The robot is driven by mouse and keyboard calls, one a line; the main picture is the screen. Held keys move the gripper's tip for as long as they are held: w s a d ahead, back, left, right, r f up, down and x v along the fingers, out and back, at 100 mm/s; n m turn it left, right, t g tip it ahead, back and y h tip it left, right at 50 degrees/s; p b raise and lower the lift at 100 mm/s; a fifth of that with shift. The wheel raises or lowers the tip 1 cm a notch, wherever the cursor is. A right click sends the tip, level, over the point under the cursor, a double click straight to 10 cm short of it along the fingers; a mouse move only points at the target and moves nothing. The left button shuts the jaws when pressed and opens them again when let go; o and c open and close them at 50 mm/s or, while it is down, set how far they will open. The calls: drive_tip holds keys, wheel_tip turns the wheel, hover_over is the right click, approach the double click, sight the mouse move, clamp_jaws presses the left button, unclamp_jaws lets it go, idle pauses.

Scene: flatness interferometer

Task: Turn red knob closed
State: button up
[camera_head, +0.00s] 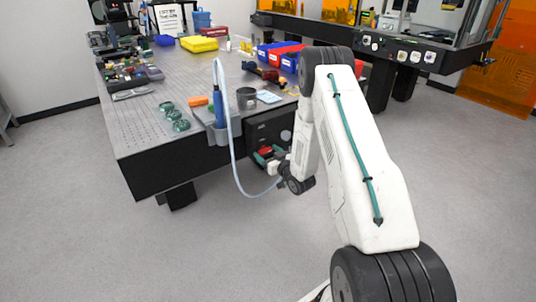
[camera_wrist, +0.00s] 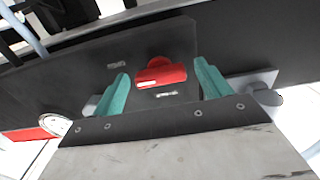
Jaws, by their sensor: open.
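The red knob (camera_wrist: 162,73) is mounted on a dark panel (camera_wrist: 185,35) in the wrist view, with small light labels above and below it. My gripper (camera_wrist: 160,90) is open, with its two teal fingers on the left and right of the knob. Gaps show between the knob and both fingers; I cannot tell how deep the fingers reach along it. In the head view the red knob (camera_head: 265,150) is small and partly hidden by my gripper (camera_head: 268,157), low on the panel at the table's front side.
The perforated table (camera_head: 150,120) carries a metal cup (camera_head: 246,98), green round parts (camera_head: 175,117) and coloured bins (camera_head: 280,54). A pale hose (camera_head: 232,150) loops down from the table's edge beside my gripper. The floor in front is clear.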

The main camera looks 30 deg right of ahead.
drive_tip(key=c, duration=1)
drive_tip(key=n, duration=0.4)
drive_tip(key=shift+n, duration=0.3)
drive_tip(key=n, duration=0.4)
drive_tip(key=shift+n, duration=0.3)
drive_tip(key=n, duration=0.4)
drive_tip(key=shift+n, duration=2.4)
